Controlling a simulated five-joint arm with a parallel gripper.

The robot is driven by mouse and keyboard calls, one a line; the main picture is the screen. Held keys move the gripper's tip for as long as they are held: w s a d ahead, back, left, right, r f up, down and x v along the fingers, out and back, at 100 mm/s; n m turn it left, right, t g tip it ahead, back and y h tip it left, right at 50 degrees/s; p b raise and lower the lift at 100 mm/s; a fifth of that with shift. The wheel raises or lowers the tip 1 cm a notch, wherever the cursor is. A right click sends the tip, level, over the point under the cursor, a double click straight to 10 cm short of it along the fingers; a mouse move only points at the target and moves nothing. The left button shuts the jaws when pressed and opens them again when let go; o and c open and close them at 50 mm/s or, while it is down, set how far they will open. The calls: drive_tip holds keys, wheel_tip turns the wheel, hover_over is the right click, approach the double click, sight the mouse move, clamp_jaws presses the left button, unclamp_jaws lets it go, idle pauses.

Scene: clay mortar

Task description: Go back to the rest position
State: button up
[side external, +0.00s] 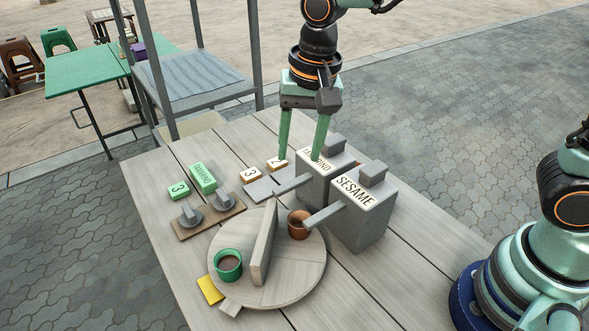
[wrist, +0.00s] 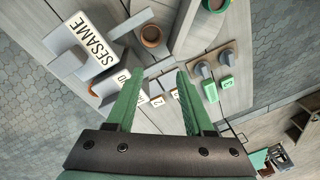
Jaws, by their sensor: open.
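My gripper (side external: 302,150) has two green fingers, pointing down and spread apart with nothing between them. It hangs over the table next to the grey box labelled with a partly hidden word ending in "OND" (side external: 318,186). In the wrist view my gripper (wrist: 156,90) is also open and empty. The grey SESAME box (side external: 362,222) stands just in front of the other box, and it also shows in the wrist view (wrist: 88,45). The right fingertip overlaps the first box's label in the side view; I cannot tell if they touch.
A round board (side external: 300,285) with an upright divider (side external: 264,245) carries a green cup (side external: 228,265) and a brown cup (side external: 299,224). A knob panel (side external: 208,215), green blocks (side external: 203,178) and numbered tiles (side external: 252,174) stand left. A yellow piece (side external: 210,289) lies near the board. A metal frame (side external: 200,70) stands behind.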

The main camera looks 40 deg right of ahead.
drive_tip(key=s+d+r+n+t, duration=0.2)
drive_tip(key=s+d+n, duration=0.1)
drive_tip(key=d, duration=0.5)
drive_tip(key=s+d+r+n+t, duration=0.2)
drive_tip(key=s+d+n, duration=0.1)
drive_tip(key=d, duration=0.6)
drive_tip(key=shift+s+d+r+h, duration=0.2)
drive_tip(key=shift+s+r+h, duration=0.2)
drive_tip(key=shift+s, duration=0.2)
